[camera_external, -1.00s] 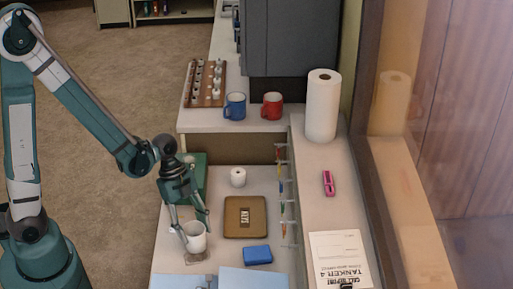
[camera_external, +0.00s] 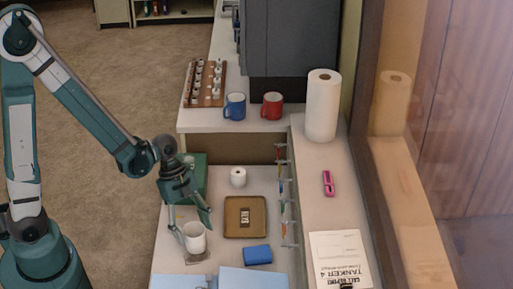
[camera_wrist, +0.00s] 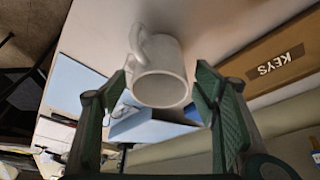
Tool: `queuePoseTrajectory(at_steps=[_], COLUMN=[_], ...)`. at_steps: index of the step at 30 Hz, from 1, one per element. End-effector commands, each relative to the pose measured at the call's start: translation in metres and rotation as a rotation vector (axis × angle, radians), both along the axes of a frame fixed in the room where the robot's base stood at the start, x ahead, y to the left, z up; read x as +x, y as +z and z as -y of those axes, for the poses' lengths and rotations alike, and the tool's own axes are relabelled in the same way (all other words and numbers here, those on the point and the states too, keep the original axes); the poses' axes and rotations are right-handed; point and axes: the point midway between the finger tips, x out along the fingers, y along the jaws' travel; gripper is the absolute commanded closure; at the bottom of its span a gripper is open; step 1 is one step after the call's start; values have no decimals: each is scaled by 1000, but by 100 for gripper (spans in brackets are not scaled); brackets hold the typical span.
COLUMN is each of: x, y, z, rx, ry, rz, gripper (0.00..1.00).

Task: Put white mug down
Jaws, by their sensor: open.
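The white mug (camera_external: 195,238) stands upright on the lower counter, at its left side, on or beside a small grey square. In the wrist view the mug (camera_wrist: 160,88) shows its rim toward the camera and its handle toward the top left. My gripper (camera_external: 192,221) is just above and around the mug. In the wrist view its two fingers (camera_wrist: 160,88) stand apart on either side of the mug, with a gap visible beside it. The mug's far side is hidden.
A brown KEYS tray (camera_external: 245,230), a blue box (camera_external: 257,254) and a white roll (camera_external: 238,177) are right of the mug. Light blue folders (camera_external: 250,279) lie in front. A green box (camera_external: 198,170) stands behind my gripper. Blue (camera_external: 235,107) and red (camera_external: 272,106) mugs stand on the higher counter.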

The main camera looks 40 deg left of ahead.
Motion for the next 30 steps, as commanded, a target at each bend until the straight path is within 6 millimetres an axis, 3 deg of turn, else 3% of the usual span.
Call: queuePoseTrajectory(at_steps=[8, 30], x=[1, 4], y=[16, 97], z=[-6, -39], rx=[0, 0], ry=[1, 1], rz=[0, 0], gripper=[40, 40])
